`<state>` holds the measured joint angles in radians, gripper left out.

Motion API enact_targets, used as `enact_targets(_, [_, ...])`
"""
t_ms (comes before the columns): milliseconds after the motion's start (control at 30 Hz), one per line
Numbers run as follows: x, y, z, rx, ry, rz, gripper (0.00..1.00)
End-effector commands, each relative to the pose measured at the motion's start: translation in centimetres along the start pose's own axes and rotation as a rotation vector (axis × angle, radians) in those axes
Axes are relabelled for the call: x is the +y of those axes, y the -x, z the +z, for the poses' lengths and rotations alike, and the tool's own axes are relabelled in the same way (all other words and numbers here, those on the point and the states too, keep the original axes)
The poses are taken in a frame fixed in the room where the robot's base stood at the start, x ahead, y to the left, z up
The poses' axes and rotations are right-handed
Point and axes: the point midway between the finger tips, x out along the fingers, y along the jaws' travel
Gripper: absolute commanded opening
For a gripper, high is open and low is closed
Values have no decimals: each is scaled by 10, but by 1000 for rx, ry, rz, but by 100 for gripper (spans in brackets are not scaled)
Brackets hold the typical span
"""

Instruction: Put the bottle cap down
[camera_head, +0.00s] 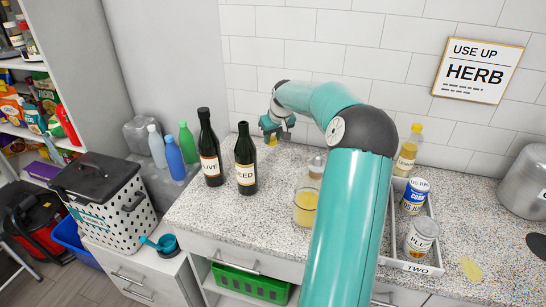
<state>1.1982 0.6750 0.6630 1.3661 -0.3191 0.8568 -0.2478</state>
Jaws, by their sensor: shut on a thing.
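My gripper (270,136) is at the back of the speckled counter (225,215), near the tiled wall and just right of the dark bottle labelled "EED" (246,175). It is shut on a small yellowish thing, which I take to be the bottle cap (271,142). The cap is small and mostly covered by the gripper. I cannot tell whether it touches the counter or hangs above it.
Another dark bottle (209,160) stands farther left. A glass jar with yellow contents (305,207) stands beside my arm. A tray marked "TWO" (412,267) holds cans and a yellow bottle (409,150). A metal pot (524,182) is far right. Counter space left of the jar is clear.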

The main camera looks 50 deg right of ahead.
Motion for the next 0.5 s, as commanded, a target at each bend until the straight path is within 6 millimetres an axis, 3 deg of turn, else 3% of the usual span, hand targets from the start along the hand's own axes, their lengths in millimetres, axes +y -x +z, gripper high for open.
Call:
enact_targets(100, [0,-21,9,-2,-1,-1,8])
enact_targets(500, [-1,-64,26,-1,1,-3,8])
